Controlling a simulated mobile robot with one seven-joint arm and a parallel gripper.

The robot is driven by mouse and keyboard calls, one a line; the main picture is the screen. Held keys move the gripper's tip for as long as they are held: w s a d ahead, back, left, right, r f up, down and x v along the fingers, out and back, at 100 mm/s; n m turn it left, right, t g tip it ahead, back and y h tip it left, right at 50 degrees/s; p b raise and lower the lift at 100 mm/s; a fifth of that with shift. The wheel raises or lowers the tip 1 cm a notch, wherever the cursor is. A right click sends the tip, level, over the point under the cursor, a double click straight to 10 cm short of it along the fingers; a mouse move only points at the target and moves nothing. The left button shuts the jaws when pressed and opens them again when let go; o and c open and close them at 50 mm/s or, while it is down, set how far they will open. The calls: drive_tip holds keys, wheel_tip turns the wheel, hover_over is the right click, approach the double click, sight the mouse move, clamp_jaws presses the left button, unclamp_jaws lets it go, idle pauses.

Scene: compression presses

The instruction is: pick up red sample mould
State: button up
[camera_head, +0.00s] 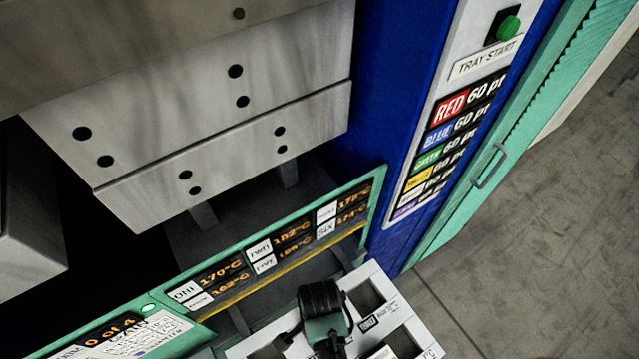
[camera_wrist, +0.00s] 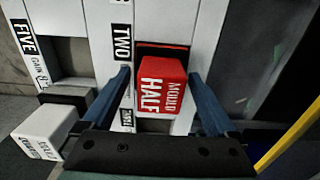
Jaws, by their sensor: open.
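The red sample mould (camera_wrist: 162,90) is a red block with white lettering "MOULD HALF" in the wrist view. It stands at a dark opening of a white tray (camera_wrist: 101,35), beside the label "TWO". My gripper (camera_wrist: 160,76) is open, with one blue finger on each side of the red mould. A gap shows between the mould and each finger; I cannot tell how deep the fingers reach. In the head view my gripper's dark body (camera_head: 323,310) is over the white tray (camera_head: 415,325) at the bottom, and the red mould is hidden.
A white block (camera_wrist: 42,130) with lettering stands left of my gripper in the wrist view. A yellow edge (camera_wrist: 290,135) runs at right. In the head view, the press's metal blocks (camera_head: 220,130), green display panel (camera_head: 270,250) and blue column (camera_head: 400,90) stand close behind the tray. Floor is clear at right.

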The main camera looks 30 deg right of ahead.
clamp_jaws()
idle(0.5)
drive_tip(key=shift+w, duration=0.1)
